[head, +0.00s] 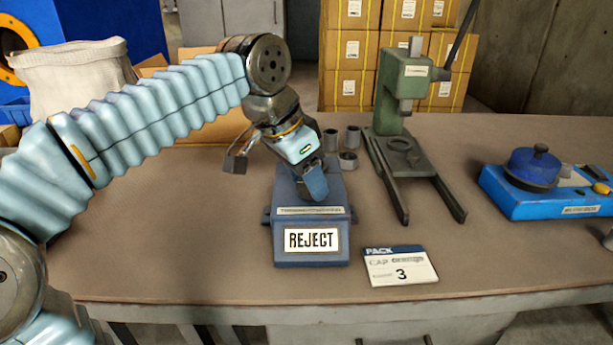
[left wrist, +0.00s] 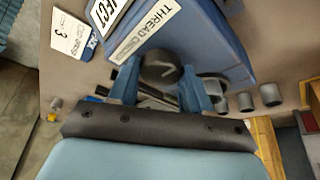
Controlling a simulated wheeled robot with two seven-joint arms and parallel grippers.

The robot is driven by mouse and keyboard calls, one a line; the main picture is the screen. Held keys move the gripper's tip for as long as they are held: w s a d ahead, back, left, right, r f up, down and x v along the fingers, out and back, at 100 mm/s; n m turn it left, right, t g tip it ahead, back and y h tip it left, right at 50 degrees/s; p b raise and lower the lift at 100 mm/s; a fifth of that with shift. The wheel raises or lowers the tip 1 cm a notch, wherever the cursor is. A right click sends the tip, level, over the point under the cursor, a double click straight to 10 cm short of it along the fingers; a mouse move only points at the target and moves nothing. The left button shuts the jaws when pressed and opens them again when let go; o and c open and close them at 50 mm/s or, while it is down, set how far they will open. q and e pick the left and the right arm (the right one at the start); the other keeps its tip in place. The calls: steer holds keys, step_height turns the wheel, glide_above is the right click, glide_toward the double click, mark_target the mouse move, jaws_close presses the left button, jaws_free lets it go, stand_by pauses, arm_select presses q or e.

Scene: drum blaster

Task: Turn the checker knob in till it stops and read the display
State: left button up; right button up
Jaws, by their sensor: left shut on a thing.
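The blue checker (head: 310,215) stands on the table at the middle of the head view. Its white display (head: 311,240) faces me and reads REJECT. My left gripper (head: 314,188) reaches down over the checker's top. In the left wrist view the dark round knob (left wrist: 160,68) sits between the two blue fingers, and the gripper is shut on it. A label strip starting "THREAD" (left wrist: 143,32) lies beside the knob. In the head view the gripper hides the knob. My right gripper is in neither view.
A card marked 3 (head: 400,266) lies right of the checker. Several grey caps (head: 348,160) stand behind it. A green press (head: 405,85) is behind right, with a blue device (head: 545,185) further right. Cartons stand at the back. The table's left front is clear.

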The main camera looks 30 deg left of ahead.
arm_select(q)
steer(key=o, duration=1)
steer(key=shift+o, duration=0.2)
steer(key=shift+r, duration=0.1)
steer(key=p+v, duration=0.2)
steer(key=v, duration=1.1)
steer(key=shift+r+p, duration=0.3)
steer(key=shift+p, duration=0.1)
